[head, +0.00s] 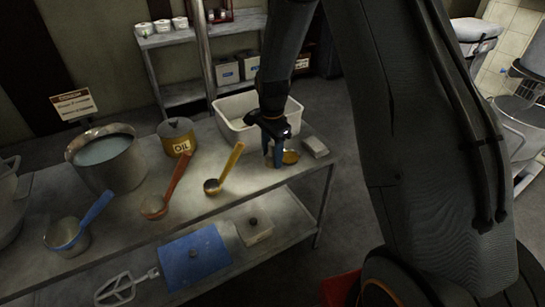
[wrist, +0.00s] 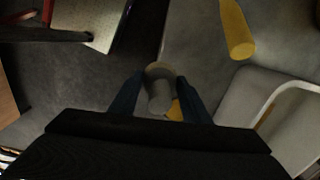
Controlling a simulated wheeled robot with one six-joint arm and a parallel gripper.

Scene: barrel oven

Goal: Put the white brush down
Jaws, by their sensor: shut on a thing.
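My gripper (head: 273,160) is over the right part of the metal table, in front of the white tub. Its two blue fingers point down. The wrist view shows a pale grey-white rounded handle (wrist: 160,92) between the fingers, which I take to be the white brush; my gripper is shut on it. In the head view the fingers hide most of it. A small amber round thing (head: 290,157) shows just right of the fingers; I cannot tell whether it belongs to the brush. Whether the brush touches the tabletop is also unclear.
The table (head: 210,213) also bears a white tub (head: 233,133), a yellow-handled ladle (head: 231,163), an orange-handled ladle (head: 174,179), a blue-handled pan (head: 88,219), an oil can (head: 177,137), a big pot (head: 106,172) and a grey block (head: 315,147). Bare tabletop shows near the front right.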

